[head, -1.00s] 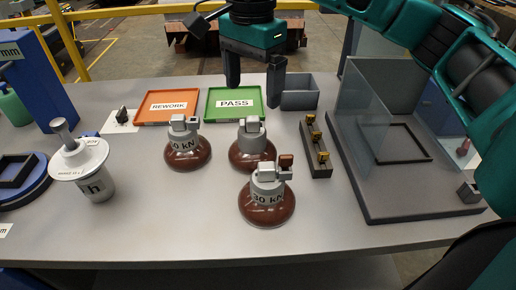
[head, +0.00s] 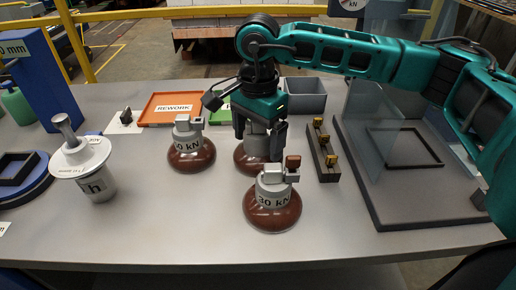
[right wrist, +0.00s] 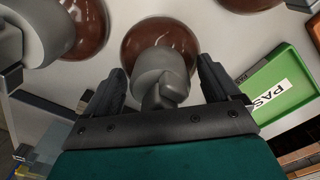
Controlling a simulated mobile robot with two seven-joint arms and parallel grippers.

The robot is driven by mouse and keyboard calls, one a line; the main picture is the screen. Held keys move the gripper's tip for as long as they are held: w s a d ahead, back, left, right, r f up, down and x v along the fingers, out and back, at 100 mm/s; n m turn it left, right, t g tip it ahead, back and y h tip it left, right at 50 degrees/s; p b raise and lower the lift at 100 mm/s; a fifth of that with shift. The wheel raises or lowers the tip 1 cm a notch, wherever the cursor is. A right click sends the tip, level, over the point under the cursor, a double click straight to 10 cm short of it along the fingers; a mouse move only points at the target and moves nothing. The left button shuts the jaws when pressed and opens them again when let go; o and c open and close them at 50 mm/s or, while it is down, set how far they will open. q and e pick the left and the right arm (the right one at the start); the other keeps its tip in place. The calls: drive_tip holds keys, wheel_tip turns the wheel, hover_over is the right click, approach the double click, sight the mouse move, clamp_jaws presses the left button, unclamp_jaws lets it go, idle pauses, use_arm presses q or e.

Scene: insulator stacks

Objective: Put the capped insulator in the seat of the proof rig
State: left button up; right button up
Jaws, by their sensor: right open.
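Three brown insulators with grey metal caps stand upright on the table. The back middle insulator (head: 243,158) is partly hidden by my right gripper (head: 259,133). The gripper is open, pointing down, with its fingers on either side of this insulator's grey cap. The right wrist view shows this insulator (right wrist: 154,36) between the open fingers (right wrist: 163,78). The front insulator (head: 272,210), marked 30 kN, has a small brown block on top. The left insulator (head: 191,155) also bears a kN label. The proof rig (head: 427,207) at right has a clear guard and a dark square frame (head: 405,150). My left gripper is out of view.
A rack with brass pieces (head: 323,155) lies between the insulators and the rig. An orange REWORK tray (head: 172,109), a green PASS tray (right wrist: 268,87) and a grey bin (head: 303,98) stand behind. A white-topped vessel (head: 95,180) stands left. The front table area is clear.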

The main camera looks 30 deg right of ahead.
drive_tip(key=shift+c, duration=0.4)
clamp_jaws()
idle(0.4)
drive_tip(key=shift+r, duration=0.15)
